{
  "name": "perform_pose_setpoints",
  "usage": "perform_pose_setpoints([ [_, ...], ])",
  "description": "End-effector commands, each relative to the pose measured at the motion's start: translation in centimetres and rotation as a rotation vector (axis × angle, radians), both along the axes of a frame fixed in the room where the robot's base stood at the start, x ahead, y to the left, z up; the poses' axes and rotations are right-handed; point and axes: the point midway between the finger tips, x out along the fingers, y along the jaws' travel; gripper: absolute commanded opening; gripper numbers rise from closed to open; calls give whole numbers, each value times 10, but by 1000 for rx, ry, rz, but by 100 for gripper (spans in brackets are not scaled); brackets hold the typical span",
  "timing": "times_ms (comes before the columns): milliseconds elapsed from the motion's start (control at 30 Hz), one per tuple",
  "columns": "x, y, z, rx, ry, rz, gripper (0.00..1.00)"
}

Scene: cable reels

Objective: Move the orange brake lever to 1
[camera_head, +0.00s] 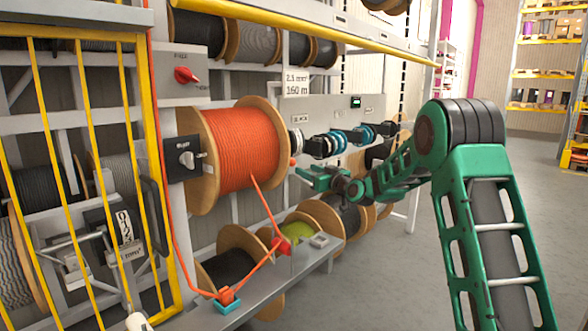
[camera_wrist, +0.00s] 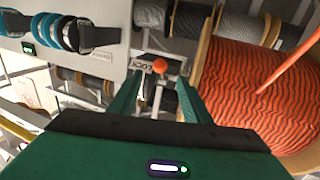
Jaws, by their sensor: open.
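The orange brake lever shows as a small orange ball knob (camera_head: 292,162) at the right edge of the big orange cable reel (camera_head: 245,150). In the wrist view the orange knob (camera_wrist: 160,65) stands just beyond my fingertips, roughly between their lines. A small light plate with partly readable dark lettering (camera_wrist: 141,67) lies beside it; the lever's shaft and the position marks cannot be made out. My gripper (camera_head: 305,174) is open, with its green fingers pointing at the knob. In the wrist view the gap between the fingers (camera_wrist: 158,97) is empty.
The orange cable runs from the reel down to a red guide (camera_head: 281,246) and a blue bracket (camera_head: 228,298) on the lower shelf. A yellow barred gate (camera_head: 90,170) stands at left. Coiled cables (camera_head: 330,142) hang behind my gripper. Open floor lies at right.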

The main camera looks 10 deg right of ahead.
Motion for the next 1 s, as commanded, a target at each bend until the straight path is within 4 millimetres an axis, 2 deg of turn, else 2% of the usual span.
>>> perform_pose_setpoints([
  [300,52,20,0,-2,0,1,44],
  [500,77,29,-1,-2,2,1,44],
  [700,88,33,0,-2,2,0,44],
  [1000,89,33,0,-1,3,-1,44],
])
